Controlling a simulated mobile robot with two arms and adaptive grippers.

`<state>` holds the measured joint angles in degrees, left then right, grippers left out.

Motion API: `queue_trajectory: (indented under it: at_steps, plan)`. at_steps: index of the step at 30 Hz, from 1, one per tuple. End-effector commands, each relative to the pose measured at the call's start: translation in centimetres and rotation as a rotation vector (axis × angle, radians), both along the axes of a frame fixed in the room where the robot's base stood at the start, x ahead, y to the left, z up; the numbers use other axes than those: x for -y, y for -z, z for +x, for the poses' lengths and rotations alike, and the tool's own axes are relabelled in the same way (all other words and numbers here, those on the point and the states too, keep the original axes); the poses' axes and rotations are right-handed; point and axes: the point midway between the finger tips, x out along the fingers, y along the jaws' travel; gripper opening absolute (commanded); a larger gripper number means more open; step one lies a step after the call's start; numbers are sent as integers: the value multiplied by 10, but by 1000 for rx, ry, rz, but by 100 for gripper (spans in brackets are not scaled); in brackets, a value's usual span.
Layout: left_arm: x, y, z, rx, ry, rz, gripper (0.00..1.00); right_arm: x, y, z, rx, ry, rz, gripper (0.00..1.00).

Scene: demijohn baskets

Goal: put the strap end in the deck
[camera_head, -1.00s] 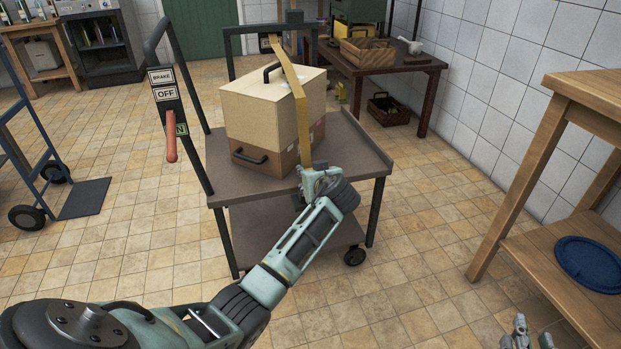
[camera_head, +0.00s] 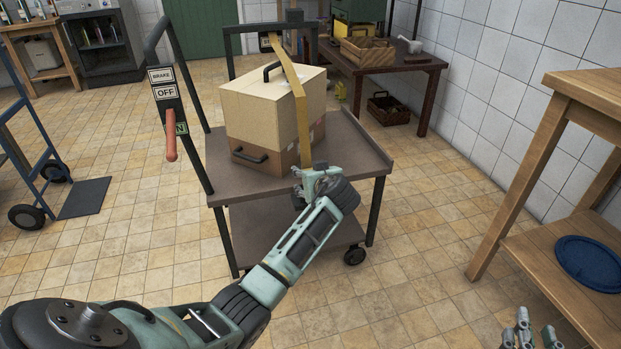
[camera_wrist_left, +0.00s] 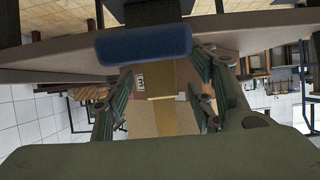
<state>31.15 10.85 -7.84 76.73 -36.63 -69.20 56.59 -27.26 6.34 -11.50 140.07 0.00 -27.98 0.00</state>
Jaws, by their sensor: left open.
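A yellow strap (camera_head: 299,104) runs over the tan box (camera_head: 262,108) and down its right side to the front of the cart's brown deck (camera_head: 232,187). My left gripper (camera_head: 313,178) is at the strap's lower end, by the deck's front edge. It is open; its fingers (camera_wrist_left: 164,110) stand either side of the yellow strap (camera_wrist_left: 161,82) in the left wrist view. A dark blue rounded bar (camera_wrist_left: 145,42) lies across the deck edge there; I cannot tell what it is. The strap's very end is hidden. My right gripper (camera_head: 534,334) is at the bottom right, partly cut off, fingers apart.
The cart has a handle with a brake sign (camera_head: 163,84) and a red lever (camera_head: 171,137). A wooden table (camera_head: 588,94) with a blue lid (camera_head: 590,262) on its shelf stands at right. A blue hand truck (camera_head: 35,150) is at left. Floor between is clear.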

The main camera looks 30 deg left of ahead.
Motion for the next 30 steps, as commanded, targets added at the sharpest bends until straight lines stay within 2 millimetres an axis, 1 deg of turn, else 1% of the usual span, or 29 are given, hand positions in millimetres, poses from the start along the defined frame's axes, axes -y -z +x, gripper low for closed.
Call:
queue_trajectory:
  at_steps: [5,8,11,18,21,25,30]
  plan:
    - [2,-1,-2,0,1,0,51,1,3,-1,-7,1,-2,30]
    - [9,-5,-7,0,2,-1,51,1,2,-1,-6,1,-2,30]
    - [20,-13,-16,2,2,-2,51,1,2,-1,-6,1,-2,30]
    - [55,-36,-45,2,3,-3,51,1,2,-1,-5,1,-1,30]
    - [66,-45,-55,1,2,-4,51,1,2,-1,-5,1,-1,30]
    - [76,-52,-64,0,1,-1,51,1,2,-1,-5,1,-1,30]
    - [81,-56,-69,0,0,0,51,1,1,-1,-4,1,-1,30]
